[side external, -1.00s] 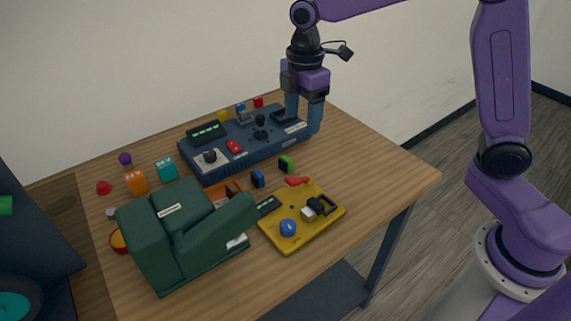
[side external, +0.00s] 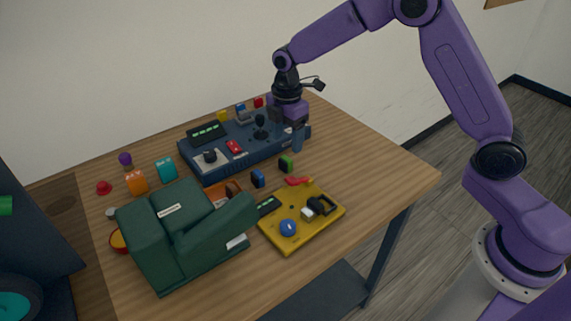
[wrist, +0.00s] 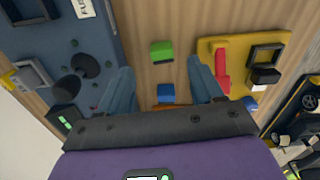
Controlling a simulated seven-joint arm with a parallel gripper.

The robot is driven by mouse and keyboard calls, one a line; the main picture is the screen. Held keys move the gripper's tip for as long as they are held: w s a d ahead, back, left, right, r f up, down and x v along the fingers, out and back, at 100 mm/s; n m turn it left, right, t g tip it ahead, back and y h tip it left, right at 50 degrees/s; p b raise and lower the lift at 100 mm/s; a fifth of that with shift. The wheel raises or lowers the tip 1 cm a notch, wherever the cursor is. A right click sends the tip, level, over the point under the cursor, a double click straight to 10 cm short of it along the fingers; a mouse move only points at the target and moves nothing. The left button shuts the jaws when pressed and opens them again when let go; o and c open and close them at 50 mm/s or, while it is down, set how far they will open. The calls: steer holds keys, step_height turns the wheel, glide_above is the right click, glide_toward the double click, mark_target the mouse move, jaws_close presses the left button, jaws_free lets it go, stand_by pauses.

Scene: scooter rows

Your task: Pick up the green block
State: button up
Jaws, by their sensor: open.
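The green block (side external: 286,164) is small with dark sides and sits on the wooden table, between the blue control panel and the yellow board. In the wrist view the green block (wrist: 162,50) lies beyond the fingertips, roughly centred between them. My gripper (side external: 298,146) is open and empty, just behind and slightly right of the block in the side view. Its two blue fingers (wrist: 160,73) stand apart in the wrist view. No contact with the block shows.
A blue block (side external: 258,179) stands close by. The blue panel (side external: 225,165) with a joystick is behind; the yellow board (side external: 287,242) with a red handle (side external: 298,181) is in front. A green machine (side external: 165,245) stands left. Table to the right is clear.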

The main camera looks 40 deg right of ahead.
mark_target(286, 158)
steer(key=shift+s+a+f, duration=0.1)
steer(key=shift+f, duration=1.8)
steer(key=shift+s+a+f, duration=0.1)
steer(key=shift+f, duration=1.8)
steer(key=c, duration=1.1)
